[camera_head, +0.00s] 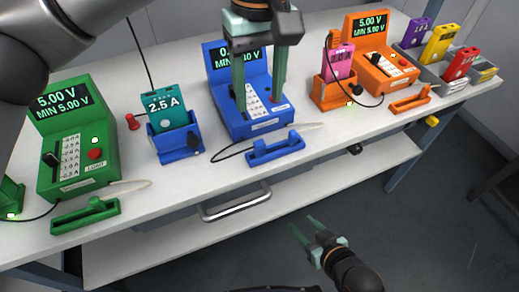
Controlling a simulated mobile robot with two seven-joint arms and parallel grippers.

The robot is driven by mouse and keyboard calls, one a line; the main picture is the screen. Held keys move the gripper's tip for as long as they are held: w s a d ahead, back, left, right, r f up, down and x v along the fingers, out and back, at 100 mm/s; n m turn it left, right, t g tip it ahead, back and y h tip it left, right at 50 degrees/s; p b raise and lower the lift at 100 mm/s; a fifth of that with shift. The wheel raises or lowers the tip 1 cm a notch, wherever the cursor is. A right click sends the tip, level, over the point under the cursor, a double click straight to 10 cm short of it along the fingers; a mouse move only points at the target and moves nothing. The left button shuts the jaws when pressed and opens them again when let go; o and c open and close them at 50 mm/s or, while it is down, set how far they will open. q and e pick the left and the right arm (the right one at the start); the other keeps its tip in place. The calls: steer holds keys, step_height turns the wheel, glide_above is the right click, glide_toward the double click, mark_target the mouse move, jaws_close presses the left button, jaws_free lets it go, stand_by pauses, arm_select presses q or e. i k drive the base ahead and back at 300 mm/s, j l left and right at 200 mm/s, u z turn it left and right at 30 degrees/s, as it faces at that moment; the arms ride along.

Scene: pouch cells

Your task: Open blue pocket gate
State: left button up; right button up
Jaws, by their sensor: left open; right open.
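The blue pocket (174,146) stands on the bench left of centre, with a teal cell (168,108) marked 2.5 A upright in it. A dark knob (195,143) shows at its right side; I cannot tell whether the gate is open or shut. My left gripper (259,104) is open, pointing down over the blue tester (262,118), right of the pocket. Its fingers stand either side of the tester's label strip and hide part of the display. I cannot tell whether they touch it. My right gripper (301,226) is open and empty, low in front of the bench, far from the pocket.
A green tester (77,160) stands left and an orange tester (385,72) right, with a pink cell (338,62) in the orange pocket (328,95). A blue cradle (276,148) lies in front of the blue tester. A drawer handle (236,203) projects below the bench edge.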

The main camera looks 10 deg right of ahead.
mark_target(190, 134)
steer(key=k, duration=1)
